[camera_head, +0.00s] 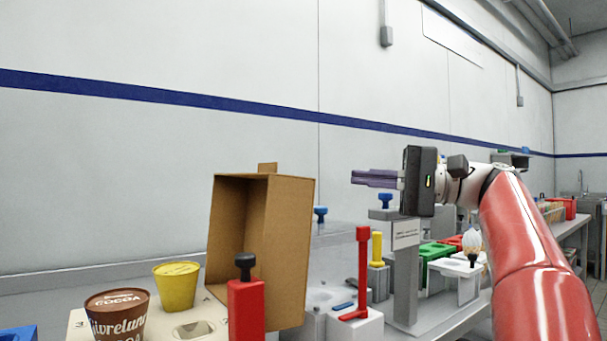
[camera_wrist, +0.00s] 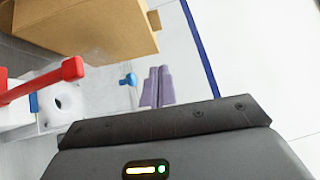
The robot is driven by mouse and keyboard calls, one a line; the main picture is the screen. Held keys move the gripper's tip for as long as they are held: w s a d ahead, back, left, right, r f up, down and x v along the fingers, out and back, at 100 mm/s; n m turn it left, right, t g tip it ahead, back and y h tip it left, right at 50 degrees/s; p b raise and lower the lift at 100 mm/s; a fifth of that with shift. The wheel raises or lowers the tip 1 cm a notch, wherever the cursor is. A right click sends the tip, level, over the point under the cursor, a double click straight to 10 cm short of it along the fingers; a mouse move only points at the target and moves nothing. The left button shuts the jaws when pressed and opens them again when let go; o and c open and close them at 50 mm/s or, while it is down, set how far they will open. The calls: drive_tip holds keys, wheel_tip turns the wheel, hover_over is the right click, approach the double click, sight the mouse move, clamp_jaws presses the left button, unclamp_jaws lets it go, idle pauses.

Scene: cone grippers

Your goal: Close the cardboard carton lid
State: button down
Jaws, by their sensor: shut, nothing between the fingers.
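The brown cardboard carton (camera_head: 281,250) stands upright on the bench in the head view, its shaded hollow side facing left. A small tab (camera_head: 267,168) sticks up at its top edge. I cannot tell clearly which part is the lid and which the body. The carton also fills the upper left of the wrist view (camera_wrist: 95,28). My gripper (camera_head: 354,178) is shut and empty, with purple-grey fingers pointing left. In the head view it is right of the carton, near the height of its top, and apart from it. The fingers also show in the wrist view (camera_wrist: 158,75).
A cocoa tub (camera_head: 117,318) and a yellow tub (camera_head: 177,287) stand left of the carton. A red block with a black knob (camera_head: 246,308) is in front of it. A red upright tool (camera_head: 362,270) and a grey labelled post (camera_head: 405,270) stand to its right.

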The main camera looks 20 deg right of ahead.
approach(266, 169)
drive_tip(key=w, duration=0.2)
drive_tip(key=w+a, duration=0.1)
drive_tip(key=w, duration=0.1)
drive_tip(key=shift+w+a, duration=0.15)
drive_tip(key=shift+w, duration=0.2)
drive_tip(key=a, duration=0.1)
drive_tip(key=s+a, duration=0.1)
drive_tip(key=a, duration=0.1)
drive_tip(key=shift+r, duration=0.2)
drive_tip(key=shift+s+a, duration=0.1)
drive_tip(key=shift+a, duration=0.25)
drive_tip(key=shift+a, duration=0.1)
